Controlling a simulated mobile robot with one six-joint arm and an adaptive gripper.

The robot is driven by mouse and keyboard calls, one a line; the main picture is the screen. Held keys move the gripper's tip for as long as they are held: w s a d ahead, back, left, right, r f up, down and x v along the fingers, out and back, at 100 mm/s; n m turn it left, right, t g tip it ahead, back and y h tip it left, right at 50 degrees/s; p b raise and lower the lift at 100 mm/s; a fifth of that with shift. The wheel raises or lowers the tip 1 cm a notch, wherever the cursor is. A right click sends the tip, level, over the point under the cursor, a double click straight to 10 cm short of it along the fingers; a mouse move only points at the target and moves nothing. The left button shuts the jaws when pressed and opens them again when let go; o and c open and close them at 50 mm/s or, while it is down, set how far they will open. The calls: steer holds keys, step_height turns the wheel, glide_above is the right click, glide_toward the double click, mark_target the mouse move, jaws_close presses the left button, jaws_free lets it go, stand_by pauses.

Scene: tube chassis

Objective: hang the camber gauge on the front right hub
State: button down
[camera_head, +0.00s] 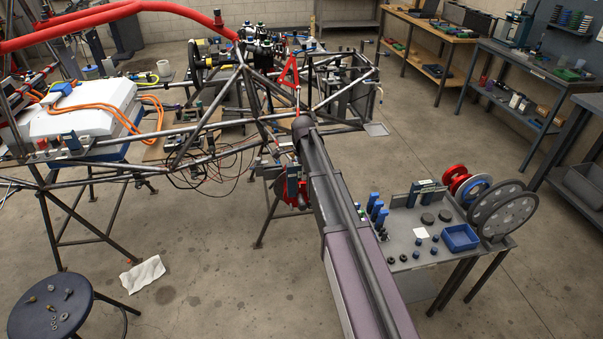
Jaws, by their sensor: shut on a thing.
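My arm runs up the middle of the view and covers part of the chassis's near corner. I cannot make out my gripper or its fingertips; they seem hidden behind the arm. A red disc (284,198) at that corner, just left of my arm, looks like part of the front right hub; the hub's face is not clear. A small upright dark blue-grey block (292,182) stands out in front of the disc. It may be the camber gauge, but I cannot tell whether it is held or touches the hub.
The tube chassis (225,155) fills the left and centre, with wires hanging beneath. A cart (420,275) with blue-capped parts, a blue tray (460,238) and large discs (503,212) stands right of my arm. A stool (50,310) and white cloth (143,274) are lower left. Open floor lies between.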

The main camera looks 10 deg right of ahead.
mark_target(303, 203)
steer(key=shift+f+b, duration=1.25)
steer(key=shift+f, duration=0.25)
steer(key=shift+f+b, duration=4.6)
steer(key=shift+b, duration=0.05)
stand_by(0.9)
stand_by(0.4)
steer(key=shift+c, duration=1.6)
jaws_free()
